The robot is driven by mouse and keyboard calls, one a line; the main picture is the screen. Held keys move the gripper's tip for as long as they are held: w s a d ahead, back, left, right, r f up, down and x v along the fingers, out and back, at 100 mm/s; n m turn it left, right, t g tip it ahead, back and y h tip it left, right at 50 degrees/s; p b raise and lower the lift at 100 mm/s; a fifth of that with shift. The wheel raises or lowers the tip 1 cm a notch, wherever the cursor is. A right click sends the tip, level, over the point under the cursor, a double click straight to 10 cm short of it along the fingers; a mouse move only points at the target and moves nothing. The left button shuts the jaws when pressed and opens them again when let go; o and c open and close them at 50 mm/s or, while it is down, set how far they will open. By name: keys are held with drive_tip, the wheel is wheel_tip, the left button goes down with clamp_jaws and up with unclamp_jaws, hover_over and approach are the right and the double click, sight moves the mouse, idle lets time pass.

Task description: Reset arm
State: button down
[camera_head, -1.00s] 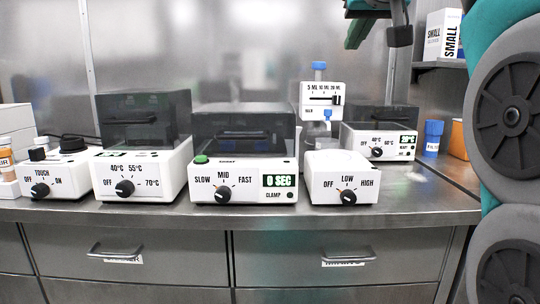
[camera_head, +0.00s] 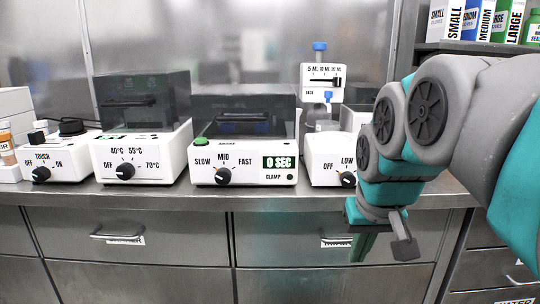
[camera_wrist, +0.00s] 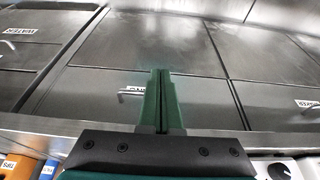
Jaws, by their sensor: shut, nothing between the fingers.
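My gripper (camera_wrist: 162,100) points toward the cabinet fronts in the wrist view, with its two green fingers pressed together and nothing between them. In the head view my folded arm fills the right side, and its wrist end hangs low at the counter's front edge, before the right drawer (camera_head: 290,250).
The steel counter (camera_head: 205,197) carries a shaker with a "0 SEC" display (camera_head: 240,163), a heater with a temperature knob (camera_head: 140,160) and a TOUCH device (camera_head: 55,160). A dispenser (camera_head: 321,85) stands behind. Glove boxes (camera_head: 480,20) sit on the upper right shelf.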

drive_tip(key=s+f+g, duration=0.5)
drive_tip(key=s+f, duration=1.3)
drive_tip(key=s, duration=0.2)
drive_tip(key=shift+s+a+f+g, duration=0.2)
drive_tip(key=shift+s+g, duration=0.1)
drive_tip(key=shift+s, duration=0.1)
drive_tip(key=shift+w, duration=0.1)
